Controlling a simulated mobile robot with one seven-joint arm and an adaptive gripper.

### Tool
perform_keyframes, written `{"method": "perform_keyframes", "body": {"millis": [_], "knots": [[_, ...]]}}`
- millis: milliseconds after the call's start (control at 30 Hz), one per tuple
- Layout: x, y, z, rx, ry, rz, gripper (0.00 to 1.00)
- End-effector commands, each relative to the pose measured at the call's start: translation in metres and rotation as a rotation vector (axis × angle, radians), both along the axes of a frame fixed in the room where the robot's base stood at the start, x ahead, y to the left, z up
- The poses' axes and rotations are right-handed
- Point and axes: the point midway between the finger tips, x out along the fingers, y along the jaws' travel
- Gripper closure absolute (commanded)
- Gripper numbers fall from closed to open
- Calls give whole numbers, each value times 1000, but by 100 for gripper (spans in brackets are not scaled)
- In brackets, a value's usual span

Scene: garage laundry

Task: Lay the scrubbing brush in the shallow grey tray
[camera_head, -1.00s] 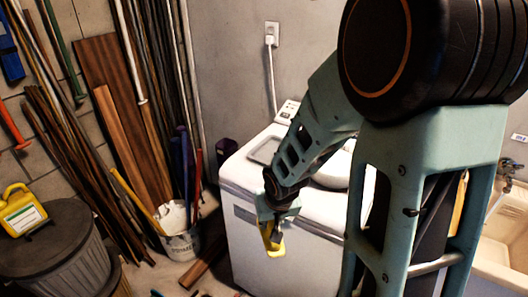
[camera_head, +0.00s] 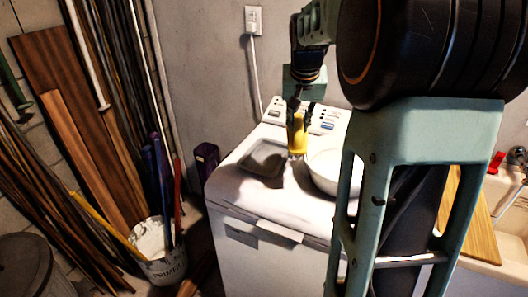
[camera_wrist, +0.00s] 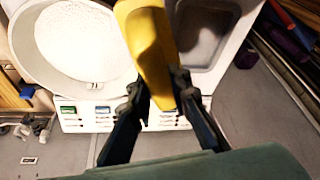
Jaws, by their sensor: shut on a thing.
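The yellow scrubbing brush (camera_head: 297,134) is in my gripper (camera_head: 299,108), which is shut on it above the white washing machine top. The brush hangs down, with pale bristles at its lower end in the head view. In the wrist view the yellow brush (camera_wrist: 148,45) sits between the two dark fingers of my gripper (camera_wrist: 160,92). The shallow grey tray (camera_head: 264,158) lies on the machine top, left of the brush in the head view. It also shows in the wrist view (camera_wrist: 207,22), to the right of the brush. The tray's inside looks empty where visible.
A white bowl (camera_head: 327,172) stands on the machine top (camera_head: 228,184), right of the brush in the head view. The machine's control panel (camera_head: 308,116) is behind. A bucket (camera_head: 163,254) with poles stands on the floor at left. A sink (camera_head: 505,215) is at right.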

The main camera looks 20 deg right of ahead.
Motion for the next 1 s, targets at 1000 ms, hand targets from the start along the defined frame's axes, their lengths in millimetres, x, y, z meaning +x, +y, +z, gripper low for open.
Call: {"method": "perform_keyframes", "body": {"millis": [1000], "knots": [[126, 45, -103, 2, 4, 2, 100]]}}
